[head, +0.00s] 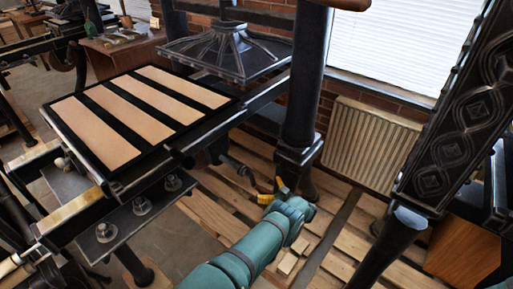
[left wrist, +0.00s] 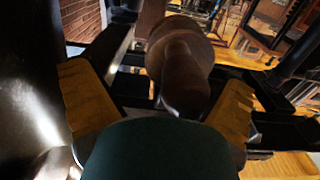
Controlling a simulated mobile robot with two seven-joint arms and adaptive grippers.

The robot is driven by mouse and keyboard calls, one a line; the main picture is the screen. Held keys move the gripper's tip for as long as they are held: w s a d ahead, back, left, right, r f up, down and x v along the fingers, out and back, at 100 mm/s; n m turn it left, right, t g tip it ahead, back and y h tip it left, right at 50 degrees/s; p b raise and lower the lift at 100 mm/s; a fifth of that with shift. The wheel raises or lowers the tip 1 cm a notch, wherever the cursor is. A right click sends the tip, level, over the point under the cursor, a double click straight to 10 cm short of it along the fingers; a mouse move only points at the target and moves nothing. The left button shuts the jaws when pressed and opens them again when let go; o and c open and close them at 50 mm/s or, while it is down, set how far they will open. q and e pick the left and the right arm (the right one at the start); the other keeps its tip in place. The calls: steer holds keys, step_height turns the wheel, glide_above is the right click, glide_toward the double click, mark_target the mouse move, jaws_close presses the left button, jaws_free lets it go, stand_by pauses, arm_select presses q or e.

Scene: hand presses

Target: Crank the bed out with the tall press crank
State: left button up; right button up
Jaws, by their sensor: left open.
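The tall press stands at left and centre in the head view, its flat bed (head: 85,135) carrying several tan panels with dark bars between them. The dark platen (head: 228,52) hangs beyond the bed. A dark crank handle (head: 236,166) sticks out below the bed's right side, just left of my left gripper (head: 274,191). In the left wrist view, a rounded brown handle (left wrist: 180,65) shows between the yellow fingers of my left gripper (left wrist: 160,105). The fingers are apart, and I cannot tell whether they touch the handle. My right gripper is not in view.
A thick dark column (head: 304,85) stands just behind my left gripper. Another ornate dark press frame (head: 455,120) is at right. Wooden pallet slats (head: 225,215) cover the floor. A radiator (head: 368,142) stands along the brick wall.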

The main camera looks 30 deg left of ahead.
arm_select(q)
steer(key=shift+s, duration=0.1)
steer(key=shift+s+d+f, duration=0.1)
steer(key=shift+s+d, duration=0.1)
steer(key=shift+d, duration=1.2)
steer(key=d, duration=0.5)
steer(key=shift+s, duration=0.25)
